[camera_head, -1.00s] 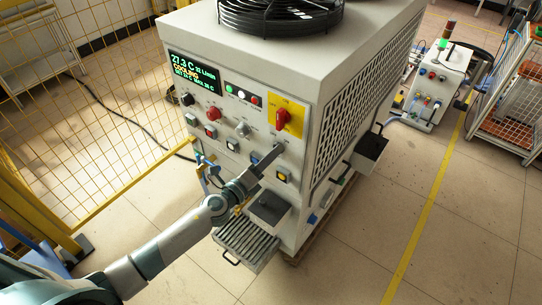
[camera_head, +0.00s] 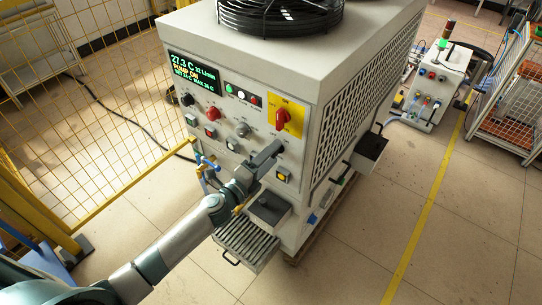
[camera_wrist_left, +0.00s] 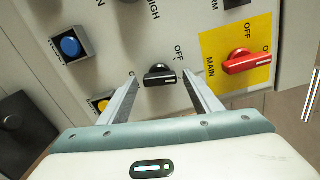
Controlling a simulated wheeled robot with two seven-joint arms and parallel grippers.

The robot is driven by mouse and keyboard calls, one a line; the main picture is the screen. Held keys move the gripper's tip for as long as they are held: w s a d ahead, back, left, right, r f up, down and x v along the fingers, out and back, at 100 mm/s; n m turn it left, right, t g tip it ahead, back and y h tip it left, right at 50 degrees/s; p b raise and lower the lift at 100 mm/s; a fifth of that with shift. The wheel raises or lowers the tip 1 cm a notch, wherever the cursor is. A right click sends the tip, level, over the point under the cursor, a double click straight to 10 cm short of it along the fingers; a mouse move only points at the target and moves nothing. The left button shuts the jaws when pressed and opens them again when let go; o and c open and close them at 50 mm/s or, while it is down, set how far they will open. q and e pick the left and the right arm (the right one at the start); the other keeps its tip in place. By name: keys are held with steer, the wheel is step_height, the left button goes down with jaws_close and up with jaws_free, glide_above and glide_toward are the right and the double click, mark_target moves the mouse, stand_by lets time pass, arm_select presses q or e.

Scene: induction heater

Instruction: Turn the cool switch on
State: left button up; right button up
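The cabinet's front panel (camera_head: 222,123) faces my left arm. My left gripper (camera_head: 273,152) is at the panel's right side, below the red main switch (camera_head: 284,118). In the left wrist view a small black rotary knob (camera_wrist_left: 160,75) lies between the two spread fingers, with a gap on each side. One "OFF" label shows beside it; its name label is not readable, so I cannot confirm it is the cool switch. In the head view the gripper hides this knob. The display (camera_head: 193,77) reads 27.3 C and "PUMP ON". My right gripper is out of view.
The red main switch on its yellow plate (camera_wrist_left: 211,48) is close to the right finger. A blue button (camera_wrist_left: 70,46) and a yellow button (camera_wrist_left: 101,103) are to the left. A slatted tray (camera_head: 247,243) sticks out below my arm.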

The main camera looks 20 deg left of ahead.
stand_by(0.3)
arm_select(q)
steer(key=b+v, duration=0.4)
steer(key=v, duration=1.3)
steer(key=shift+s+b, duration=0.2)
steer(key=shift+b, duration=0.1)
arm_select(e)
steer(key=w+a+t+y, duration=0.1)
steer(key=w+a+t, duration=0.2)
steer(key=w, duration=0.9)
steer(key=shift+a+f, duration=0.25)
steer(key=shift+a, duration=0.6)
arm_select(q)
steer(key=shift+a, duration=0.1)
